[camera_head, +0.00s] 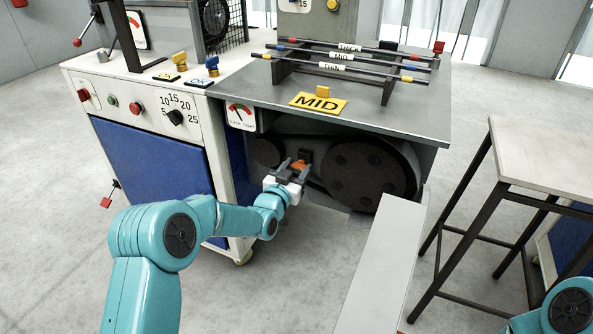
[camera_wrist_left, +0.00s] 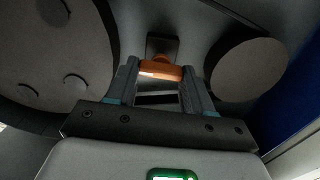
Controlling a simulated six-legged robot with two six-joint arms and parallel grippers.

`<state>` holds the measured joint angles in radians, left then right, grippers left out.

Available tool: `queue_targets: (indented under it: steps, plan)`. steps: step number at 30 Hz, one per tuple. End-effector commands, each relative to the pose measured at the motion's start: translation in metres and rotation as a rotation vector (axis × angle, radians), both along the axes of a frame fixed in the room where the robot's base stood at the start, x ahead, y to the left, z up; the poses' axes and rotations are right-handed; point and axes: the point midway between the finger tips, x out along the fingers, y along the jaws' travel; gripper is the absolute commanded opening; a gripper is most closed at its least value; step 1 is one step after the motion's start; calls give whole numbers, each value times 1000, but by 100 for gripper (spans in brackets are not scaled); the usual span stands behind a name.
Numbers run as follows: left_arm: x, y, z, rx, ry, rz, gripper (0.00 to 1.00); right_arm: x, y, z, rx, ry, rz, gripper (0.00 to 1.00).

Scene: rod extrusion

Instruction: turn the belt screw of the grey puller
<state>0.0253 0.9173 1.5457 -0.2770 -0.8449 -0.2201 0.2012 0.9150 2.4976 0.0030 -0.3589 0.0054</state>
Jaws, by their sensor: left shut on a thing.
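The grey puller (camera_head: 390,118) shows its open belt bay below the top in the head view. Inside it are a large dark pulley (camera_head: 356,172) at right and a smaller one (camera_head: 268,152) at left. The orange belt screw (camera_head: 299,164) sits between them; it also shows in the left wrist view (camera_wrist_left: 161,71), in front of a dark square block. My left gripper (camera_head: 293,168) reaches into the bay from the left. Its fingers are shut on the screw's orange head, one on each side. A small dial (camera_head: 239,114) is on the front; its needle is too small to read.
Rods lie on a rack (camera_head: 340,68) on the puller's top, by a yellow MID sign (camera_head: 318,102). A white cabinet with blue panels (camera_head: 150,160) stands left. A grey panel (camera_head: 385,265) and a table (camera_head: 550,155) are at right. My right arm shows only at lower right.

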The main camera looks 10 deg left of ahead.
Motion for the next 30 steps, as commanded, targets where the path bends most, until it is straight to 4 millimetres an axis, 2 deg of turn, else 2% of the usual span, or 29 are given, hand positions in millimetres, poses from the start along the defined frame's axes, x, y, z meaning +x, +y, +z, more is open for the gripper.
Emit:
queue_targets:
  steps: [15, 30]
  plan:
    - [0, -1, -4, 325, -63, -1, 21, 22, -5, -37, -14, -75, -12, 43]
    - [0, -2, -2, 467, -90, -1, 21, 32, -7, -47, -20, -107, -16, 43]
